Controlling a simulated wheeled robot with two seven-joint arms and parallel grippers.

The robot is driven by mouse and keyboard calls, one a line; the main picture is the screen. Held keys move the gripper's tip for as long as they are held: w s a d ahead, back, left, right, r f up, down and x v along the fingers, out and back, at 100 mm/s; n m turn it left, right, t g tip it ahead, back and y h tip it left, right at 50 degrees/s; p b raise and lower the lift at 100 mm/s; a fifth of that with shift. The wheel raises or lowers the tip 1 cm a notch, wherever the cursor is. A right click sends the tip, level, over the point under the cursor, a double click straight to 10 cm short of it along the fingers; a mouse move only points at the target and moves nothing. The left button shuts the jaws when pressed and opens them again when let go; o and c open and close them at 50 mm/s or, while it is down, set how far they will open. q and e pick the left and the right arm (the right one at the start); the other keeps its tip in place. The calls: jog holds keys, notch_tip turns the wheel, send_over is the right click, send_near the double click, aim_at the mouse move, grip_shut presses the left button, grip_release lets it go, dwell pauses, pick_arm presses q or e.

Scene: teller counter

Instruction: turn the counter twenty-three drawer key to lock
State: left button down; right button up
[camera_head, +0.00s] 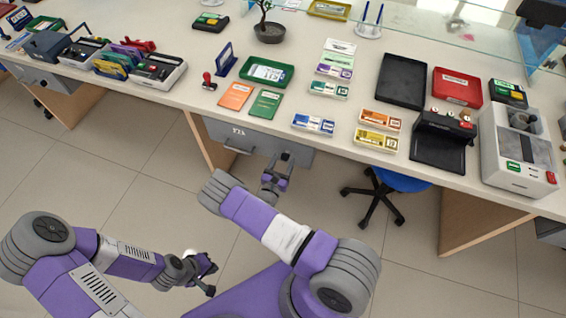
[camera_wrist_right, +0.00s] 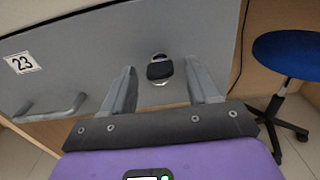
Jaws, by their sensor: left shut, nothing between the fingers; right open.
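The grey drawer (camera_head: 215,128) marked 23 is under the counter's front edge. It also fills much of the right wrist view (camera_wrist_right: 95,65), with its 23 label (camera_wrist_right: 22,63) at the left and its bar handle (camera_wrist_right: 52,110) below. The dark key (camera_wrist_right: 160,71) sits in a round metal lock on the drawer front. My right gripper (camera_wrist_right: 161,77) is open, with the key showing between its fingers and no visible contact. It also shows at the drawer in the head view (camera_head: 284,163). My left gripper (camera_head: 208,268) is shut and empty, low above the floor.
The white counter (camera_head: 210,55) carries cards, trays, stamps and a card terminal. A blue stool (camera_head: 400,181) stands right of the drawer, under the counter. Wooden side panels (camera_head: 207,143) support the counter. The tiled floor before the drawer is clear.

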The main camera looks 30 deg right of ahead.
jog(key=shift+w+d, duration=0.1)
jog(key=c, duration=1.1)
jog(key=shift+o, duration=0.3)
